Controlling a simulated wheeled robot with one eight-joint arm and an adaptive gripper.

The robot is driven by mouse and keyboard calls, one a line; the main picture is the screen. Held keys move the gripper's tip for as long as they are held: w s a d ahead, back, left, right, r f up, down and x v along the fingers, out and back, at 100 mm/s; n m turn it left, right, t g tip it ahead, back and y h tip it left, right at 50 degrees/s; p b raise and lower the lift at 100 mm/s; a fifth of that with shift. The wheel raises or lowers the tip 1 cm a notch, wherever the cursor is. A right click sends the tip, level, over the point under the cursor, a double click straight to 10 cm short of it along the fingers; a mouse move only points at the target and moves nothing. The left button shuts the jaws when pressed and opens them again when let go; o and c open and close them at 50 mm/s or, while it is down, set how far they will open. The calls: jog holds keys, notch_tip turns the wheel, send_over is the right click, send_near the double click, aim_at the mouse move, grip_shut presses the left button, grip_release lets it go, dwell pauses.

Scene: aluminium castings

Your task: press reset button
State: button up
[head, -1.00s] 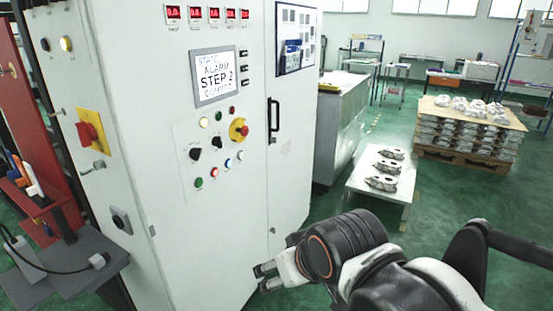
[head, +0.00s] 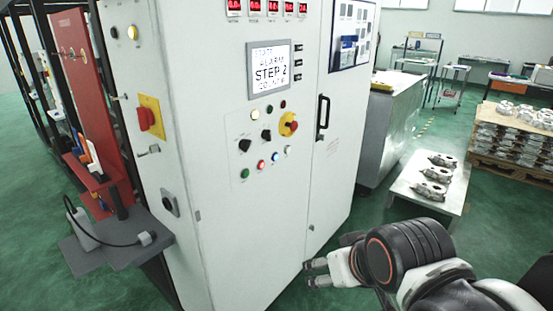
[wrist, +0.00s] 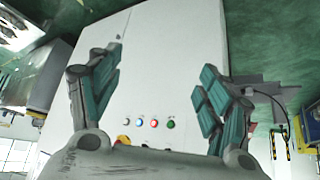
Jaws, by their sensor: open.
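The white control cabinet (head: 240,220) carries a panel with a lower row of round buttons: green (head: 247,167), red (head: 261,164), blue (head: 275,157) and white (head: 288,149). Their labels are too small to read, so I cannot tell which is reset. The row shows upside down in the wrist view, with the blue button (wrist: 140,121) and red button (wrist: 154,123) between the fingers. My gripper (head: 312,273) is open and empty, low beside the cabinet's front, below the panel and apart from the buttons.
A red emergency stop on yellow (head: 290,124) and black knobs (head: 266,134) sit just above the row. A screen (head: 269,70) reads alarm, step 2. A low table with castings (head: 425,200) stands right; a grey shelf (head: 120,245) juts out left.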

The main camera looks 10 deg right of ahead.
grip_shut()
dwell(1.2)
